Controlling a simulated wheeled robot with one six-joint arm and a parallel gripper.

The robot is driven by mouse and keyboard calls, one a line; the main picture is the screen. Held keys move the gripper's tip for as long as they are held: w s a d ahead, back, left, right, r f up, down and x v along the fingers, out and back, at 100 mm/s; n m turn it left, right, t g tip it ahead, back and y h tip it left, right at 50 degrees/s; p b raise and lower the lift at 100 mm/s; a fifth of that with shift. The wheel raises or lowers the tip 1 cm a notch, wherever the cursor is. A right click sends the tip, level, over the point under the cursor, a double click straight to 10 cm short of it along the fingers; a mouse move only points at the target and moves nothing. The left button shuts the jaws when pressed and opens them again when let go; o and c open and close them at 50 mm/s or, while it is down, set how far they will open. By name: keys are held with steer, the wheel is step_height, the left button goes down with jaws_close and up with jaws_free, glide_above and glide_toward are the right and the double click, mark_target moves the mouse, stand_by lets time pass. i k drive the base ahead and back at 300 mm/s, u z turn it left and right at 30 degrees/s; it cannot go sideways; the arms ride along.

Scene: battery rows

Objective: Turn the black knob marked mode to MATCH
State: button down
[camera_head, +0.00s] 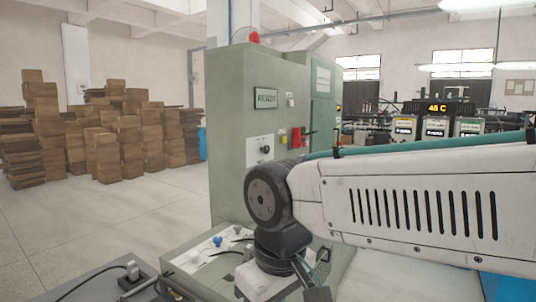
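A black knob (265,150) sits on a white panel (260,151) on the front of a grey-green cabinet (228,120). The markings round it are too small to read, so I cannot tell which way it points or whether it is the one marked mode. My white and black arm comes in from the right and bends down in front of the cabinet's lower part. The arm's lower end runs to the bottom edge of the picture, and I cannot make out my gripper's fingers there. Nothing of my arm touches the knob in this view.
A small display (265,98) reading READY is above the knob; a red box (299,138) is to its right. Cardboard stacks (130,145) stand at the back left; the floor between is clear.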

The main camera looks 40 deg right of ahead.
mark_target(266, 149)
steer(key=z, duration=0.7)
steer(key=i, duration=0.7)
steer(key=z, duration=0.3)
